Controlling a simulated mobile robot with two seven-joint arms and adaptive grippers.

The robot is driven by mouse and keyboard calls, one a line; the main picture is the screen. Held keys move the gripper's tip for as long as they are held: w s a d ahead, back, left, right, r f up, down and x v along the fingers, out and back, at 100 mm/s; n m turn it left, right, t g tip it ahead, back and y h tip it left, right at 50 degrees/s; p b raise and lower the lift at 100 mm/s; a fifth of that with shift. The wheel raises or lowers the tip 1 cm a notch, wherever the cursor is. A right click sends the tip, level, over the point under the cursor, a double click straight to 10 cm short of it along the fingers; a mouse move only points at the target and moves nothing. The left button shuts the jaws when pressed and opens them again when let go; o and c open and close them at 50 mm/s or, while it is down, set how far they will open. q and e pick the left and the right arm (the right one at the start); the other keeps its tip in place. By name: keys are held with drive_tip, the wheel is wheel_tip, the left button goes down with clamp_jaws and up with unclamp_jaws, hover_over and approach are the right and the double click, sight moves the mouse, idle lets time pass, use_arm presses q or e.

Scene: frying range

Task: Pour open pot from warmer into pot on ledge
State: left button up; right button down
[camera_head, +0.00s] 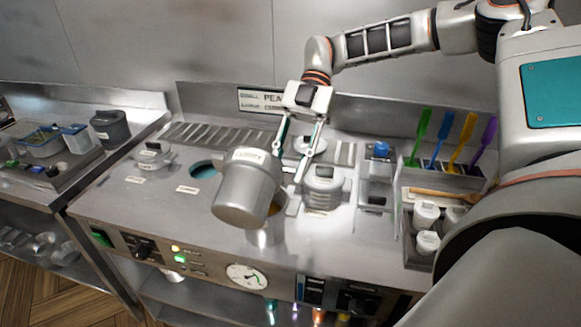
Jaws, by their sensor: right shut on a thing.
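A grey metal pot (246,193) with a pale label is held tilted above the front of the warmer counter. My right gripper (289,166) comes down from behind it and is shut on it at its right side. An orange-brown patch shows at its lower right edge; I cannot tell whether it is the contents. Below it a shiny metal vessel (262,240) is mostly hidden by the held pot. A lidded pot (323,190) stands just right of the gripper. The warmer has an open round well (204,170) to the left. My left gripper is out of view.
A lidded pot (152,153) sits at the warmer's left. On the right stand a holder with colored spatulas (441,138) and a bin with white-lidded jars (427,216). A dial gauge (247,276) and knobs are on the front panel.

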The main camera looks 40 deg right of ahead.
drive_tip(key=shift+s+a+r+t+h+b, duration=0.35)
drive_tip(key=shift+r+t+h, duration=0.15)
drive_tip(key=shift+h, duration=0.1)
drive_tip(key=shift+s+a+r+t+h+b, duration=0.25)
drive_tip(key=shift+s+a+r+t+h, duration=0.1)
drive_tip(key=shift+r+t+h, duration=0.2)
use_arm(q)
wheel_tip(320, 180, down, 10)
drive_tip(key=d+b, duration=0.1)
drive_tip(key=b, duration=1)
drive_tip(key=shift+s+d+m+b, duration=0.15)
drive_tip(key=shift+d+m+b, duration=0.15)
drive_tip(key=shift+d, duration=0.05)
use_arm(e)
drive_tip(key=shift+s+a+r+n+t+h, duration=0.15)
drive_tip(key=shift+s+a+r+t+h, duration=0.2)
drive_tip(key=shift+t+h, duration=0.95)
drive_tip(key=shift+s+a+r+n+t+h, duration=0.25)
drive_tip(key=shift+a+r+t+h, duration=0.15)
drive_tip(key=shift+t+h, duration=0.9)
drive_tip(key=shift+s+a+r+n+t+h, duration=0.1)
drive_tip(key=shift+s+a+r+t+h, duration=0.25)
drive_tip(key=shift+t+h, duration=0.95)
